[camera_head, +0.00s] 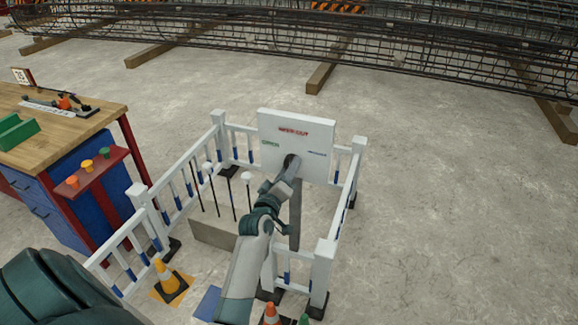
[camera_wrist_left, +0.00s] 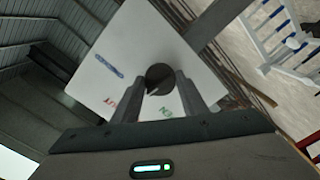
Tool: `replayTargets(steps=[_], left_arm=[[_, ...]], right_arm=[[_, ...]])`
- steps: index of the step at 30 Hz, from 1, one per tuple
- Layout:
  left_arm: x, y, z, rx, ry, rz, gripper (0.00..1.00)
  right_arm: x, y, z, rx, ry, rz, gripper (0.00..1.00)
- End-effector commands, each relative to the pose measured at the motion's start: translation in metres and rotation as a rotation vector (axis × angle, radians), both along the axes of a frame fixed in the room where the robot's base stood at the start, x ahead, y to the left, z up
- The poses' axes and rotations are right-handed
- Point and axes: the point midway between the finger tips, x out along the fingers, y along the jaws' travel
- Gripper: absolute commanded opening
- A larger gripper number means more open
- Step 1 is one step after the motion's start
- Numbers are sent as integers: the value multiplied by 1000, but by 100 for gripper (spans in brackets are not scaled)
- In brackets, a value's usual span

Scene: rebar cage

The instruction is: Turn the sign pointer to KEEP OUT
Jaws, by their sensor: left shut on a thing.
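The white sign board (camera_head: 297,125) stands on a grey post inside a white railing. It has red text at the top, green text at the left and blue text at the right. A dark round knob (camera_wrist_left: 160,76) sits at the board's middle. My left gripper (camera_head: 289,166) reaches the knob. In the left wrist view the two fingers of the left gripper (camera_wrist_left: 160,92) are on either side of the knob, shut on it. A small pale pointer mark on the knob slants down-left, roughly toward the red text; its exact aim is unclear. My right gripper is not in view.
White railings (camera_head: 347,205) surround the sign. Several thin rods with white tops (camera_head: 207,168) stand left of my arm. A workbench (camera_head: 70,110) is at the left, and a traffic cone (camera_head: 166,277) stands in front. Rebar cages (camera_head: 420,40) lie behind; the floor at the right is clear.

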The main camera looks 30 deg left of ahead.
Motion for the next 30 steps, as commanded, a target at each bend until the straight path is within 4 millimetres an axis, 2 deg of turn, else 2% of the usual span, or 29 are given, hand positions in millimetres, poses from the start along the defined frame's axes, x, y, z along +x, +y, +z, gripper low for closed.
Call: replayTargets(steps=[9,22,23,25,30], left_arm=[[0,0,-1,-114,-25,0,17],[0,0,-1,-126,-28,0,17],[0,0,-1,-126,-28,0,42],[0,0,-1,-126,-28,0,57],[0,0,-1,-126,-29,0,57]], right_arm=[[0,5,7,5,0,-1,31],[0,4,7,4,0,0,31],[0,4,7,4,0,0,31],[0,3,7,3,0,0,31],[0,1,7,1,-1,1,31]])
